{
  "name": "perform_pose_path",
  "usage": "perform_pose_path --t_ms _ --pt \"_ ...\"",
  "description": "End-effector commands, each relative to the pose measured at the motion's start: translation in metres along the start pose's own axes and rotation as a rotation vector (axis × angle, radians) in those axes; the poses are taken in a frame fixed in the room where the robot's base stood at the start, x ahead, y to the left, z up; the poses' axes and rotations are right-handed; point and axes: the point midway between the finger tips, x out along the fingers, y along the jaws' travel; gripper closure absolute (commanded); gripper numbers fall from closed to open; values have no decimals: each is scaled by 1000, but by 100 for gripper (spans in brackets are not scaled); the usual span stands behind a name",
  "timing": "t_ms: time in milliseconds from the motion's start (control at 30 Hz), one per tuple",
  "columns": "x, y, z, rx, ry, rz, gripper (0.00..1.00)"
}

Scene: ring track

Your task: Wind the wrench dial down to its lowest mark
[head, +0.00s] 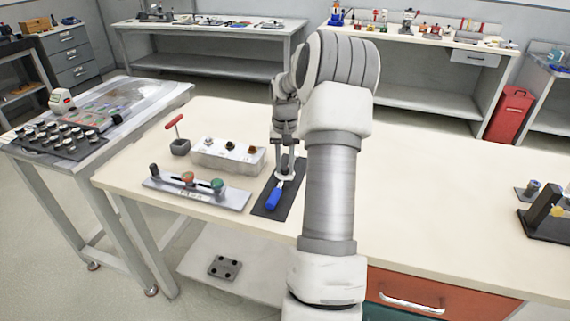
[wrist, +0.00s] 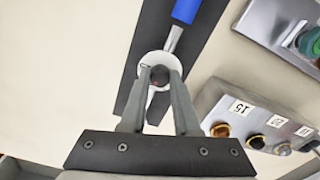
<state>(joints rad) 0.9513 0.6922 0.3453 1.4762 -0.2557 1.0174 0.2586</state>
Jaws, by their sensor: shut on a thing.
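The wrench lies flat on a dark mat (head: 262,209). Its blue handle (head: 273,198) points toward the bench's front edge in the head view, and it also shows at the top of the wrist view (wrist: 186,10). A silver shaft runs from the handle to a round pale head (wrist: 144,72). My gripper (head: 287,160) points down over the head end. In the wrist view its fingers (wrist: 160,72) are closed on a small dark round dial (wrist: 159,77) at the head. The dial's marks and its reading cannot be made out.
A pale block (head: 228,155) with several round fittings and number labels stands left of the wrench, close to my gripper. A silver plate with coloured knobs (head: 197,191) lies in front of it. A red-handled tool (head: 175,124) stands further left. The bench to the right is mostly clear.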

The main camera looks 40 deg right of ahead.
Motion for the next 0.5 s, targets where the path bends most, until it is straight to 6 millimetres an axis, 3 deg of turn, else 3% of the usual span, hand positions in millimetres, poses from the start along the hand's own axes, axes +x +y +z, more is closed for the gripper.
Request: perform_pose_path --t_ms 500 --pt "-4 0 0 -366 -2 1 100"
